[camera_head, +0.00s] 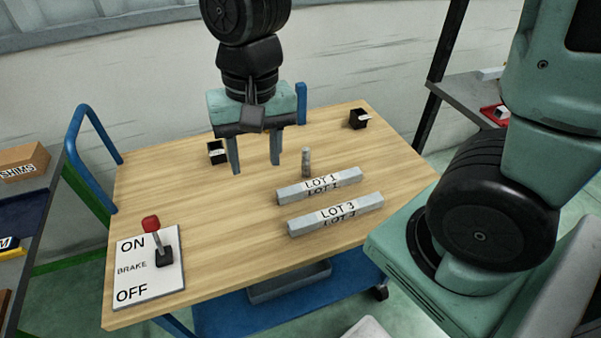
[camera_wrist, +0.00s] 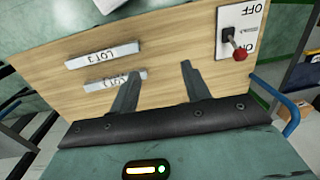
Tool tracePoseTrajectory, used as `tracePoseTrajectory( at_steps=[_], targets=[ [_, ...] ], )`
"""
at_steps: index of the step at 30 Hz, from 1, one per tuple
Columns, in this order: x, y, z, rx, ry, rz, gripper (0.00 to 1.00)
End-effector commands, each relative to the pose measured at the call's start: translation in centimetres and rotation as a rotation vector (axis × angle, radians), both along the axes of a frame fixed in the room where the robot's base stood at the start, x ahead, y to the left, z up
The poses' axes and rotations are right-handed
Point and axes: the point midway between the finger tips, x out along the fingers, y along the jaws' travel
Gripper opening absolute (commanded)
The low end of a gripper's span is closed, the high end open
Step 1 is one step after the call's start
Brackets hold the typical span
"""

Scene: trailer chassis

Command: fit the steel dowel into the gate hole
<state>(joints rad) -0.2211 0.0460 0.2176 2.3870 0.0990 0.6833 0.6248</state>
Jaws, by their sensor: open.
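A short grey cylinder, apparently the steel dowel (camera_head: 306,162), stands upright on the wooden table top, just behind the LOT 1 bar (camera_head: 319,186). My gripper (camera_head: 256,163) is open and empty above the table, to the left of the dowel in the head view, fingers pointing down. In the wrist view my gripper (camera_wrist: 160,75) shows both fingers apart with bare wood between them; I cannot clearly make out the dowel there. Two small black blocks with white labels stand at the back left (camera_head: 217,152) and back right (camera_head: 358,118). I cannot tell where the gate hole is.
A LOT 3 bar (camera_head: 336,214) lies in front of the LOT 1 bar. A brake plate (camera_head: 149,274) with a red-knobbed lever (camera_head: 155,235) is at the table's left front. Blue handles (camera_head: 92,128) rise at the left edge. The wooden top (camera_head: 225,215) is clear in the middle.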

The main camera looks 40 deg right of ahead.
Motion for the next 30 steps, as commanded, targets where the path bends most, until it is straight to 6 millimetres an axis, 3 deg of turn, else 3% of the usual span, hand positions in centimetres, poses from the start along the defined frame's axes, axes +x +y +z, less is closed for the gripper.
tracePoseTrajectory(
  at_steps=[1,6,12,15,18,22,30],
  targets=[
    [2.3,-1.7,-1.3,-0.001,0.014,-0.19,0.47],
    [8.6,-8.8,-3.7,-0.018,0.05,-0.854,0.47],
    [12.6,-17.2,-6.2,-0.046,0.067,-1.469,0.47],
    [13.4,-19.8,-6.8,-0.056,0.066,-1.644,0.47],
    [13.7,-21.0,-7.1,-0.062,0.066,-1.731,0.47],
    [13.7,-21.3,-8.5,-0.065,0.067,-1.754,0.47],
    [13.6,-21.2,-14.0,-0.066,0.07,-1.75,0.47]
  ],
)
